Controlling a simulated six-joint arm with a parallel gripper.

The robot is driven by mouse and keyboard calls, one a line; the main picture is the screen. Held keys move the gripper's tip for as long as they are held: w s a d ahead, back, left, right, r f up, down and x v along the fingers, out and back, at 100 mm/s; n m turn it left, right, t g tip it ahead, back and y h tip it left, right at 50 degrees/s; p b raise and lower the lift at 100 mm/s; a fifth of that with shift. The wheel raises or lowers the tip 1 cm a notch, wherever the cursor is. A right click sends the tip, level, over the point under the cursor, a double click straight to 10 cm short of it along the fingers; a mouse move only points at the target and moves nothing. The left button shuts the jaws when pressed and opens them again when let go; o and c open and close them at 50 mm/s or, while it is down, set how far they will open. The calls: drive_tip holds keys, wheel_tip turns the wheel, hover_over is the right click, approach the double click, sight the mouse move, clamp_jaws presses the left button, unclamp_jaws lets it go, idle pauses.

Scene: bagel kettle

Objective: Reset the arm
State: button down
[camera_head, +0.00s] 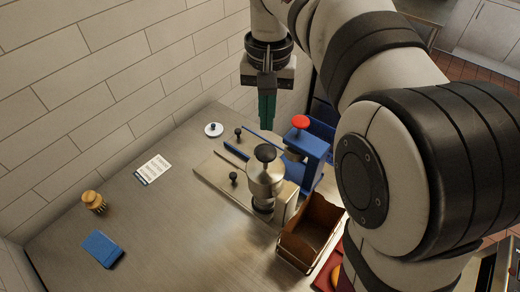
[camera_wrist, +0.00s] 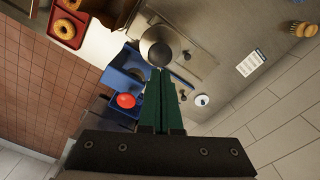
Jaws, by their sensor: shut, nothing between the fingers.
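My gripper (camera_head: 267,108) hangs above the far end of the steel counter, near the tiled wall, with its green fingers pointing down. In the wrist view the gripper (camera_wrist: 160,75) shows its two green fingers together, with nothing between them. Below is a metal kettle-like vessel (camera_head: 265,180) with a dark knob, also seen in the wrist view (camera_wrist: 157,45). A blue stand (camera_head: 312,150) with a red knob (camera_head: 300,121) is close by. The gripper is apart from all of these.
A brown open bin (camera_head: 312,232) stands at the counter's front edge beside a red tray (camera_head: 328,272); the wrist view shows bagels (camera_wrist: 64,28) there. A blue block (camera_head: 102,249), a wooden brush (camera_head: 94,202), a card (camera_head: 153,169) and a white lid (camera_head: 214,129) lie around. The counter's left middle is bare.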

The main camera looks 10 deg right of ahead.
drive_tip(key=shift+r, duration=0.35)
drive_tip(key=s+f+m+y, duration=0.1)
drive_tip(key=s+f, duration=0.4)
drive_tip(key=s, duration=0.7)
drive_tip(key=s+f+m, duration=0.1)
drive_tip(key=s+f, duration=0.4)
drive_tip(key=s, duration=0.7)
drive_tip(key=shift+s+d+f+m+y, duration=0.2)
drive_tip(key=shift+d+m+y, duration=0.1)
drive_tip(key=shift+y, duration=0.1)
